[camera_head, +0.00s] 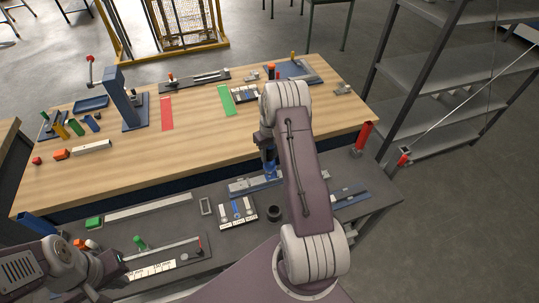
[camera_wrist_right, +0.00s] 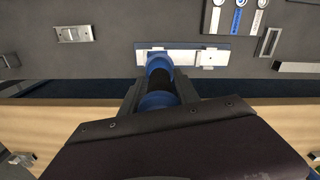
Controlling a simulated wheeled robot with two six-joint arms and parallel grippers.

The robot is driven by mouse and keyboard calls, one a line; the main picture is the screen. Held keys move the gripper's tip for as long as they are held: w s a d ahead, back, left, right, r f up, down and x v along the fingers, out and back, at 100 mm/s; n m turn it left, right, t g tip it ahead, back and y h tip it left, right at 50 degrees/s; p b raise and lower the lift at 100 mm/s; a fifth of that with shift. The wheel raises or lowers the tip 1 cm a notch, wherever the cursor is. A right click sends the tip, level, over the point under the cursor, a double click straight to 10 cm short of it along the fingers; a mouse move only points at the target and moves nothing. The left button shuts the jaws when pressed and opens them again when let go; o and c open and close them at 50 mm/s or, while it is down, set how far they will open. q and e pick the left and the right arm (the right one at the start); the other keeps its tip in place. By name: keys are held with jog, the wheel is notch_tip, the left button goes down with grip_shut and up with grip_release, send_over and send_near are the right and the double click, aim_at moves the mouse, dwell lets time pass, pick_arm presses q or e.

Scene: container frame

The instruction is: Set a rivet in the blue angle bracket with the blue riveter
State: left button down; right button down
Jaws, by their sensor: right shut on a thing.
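My right gripper (camera_wrist_right: 160,92) is shut on the blue riveter (camera_wrist_right: 160,73), a blue cylinder with a black band. In the head view the riveter (camera_head: 269,167) points down over a pale metal fixture (camera_head: 240,187) on the grey bench. In the wrist view its far end overlaps the left part of the pale fixture (camera_wrist_right: 212,56); I cannot tell whether it touches. The blue angle bracket cannot be made out separately from the riveter's blue end. My left gripper (camera_head: 112,268) is low at the left, over the front bench; its fingers are too unclear to judge.
A tray of strips (camera_head: 238,211) and a dark ring (camera_head: 274,213) lie in front of the fixture. A green-knobbed tool (camera_head: 140,243) stands near my left gripper. Behind is a wooden table (camera_head: 190,150) with a lever press (camera_head: 128,100). A red cylinder (camera_head: 364,133) stands right.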

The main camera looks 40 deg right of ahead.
jog(key=shift+r+p, duration=1.4)
jog(key=shift+r, duration=1)
jog(key=shift+f, duration=0.1)
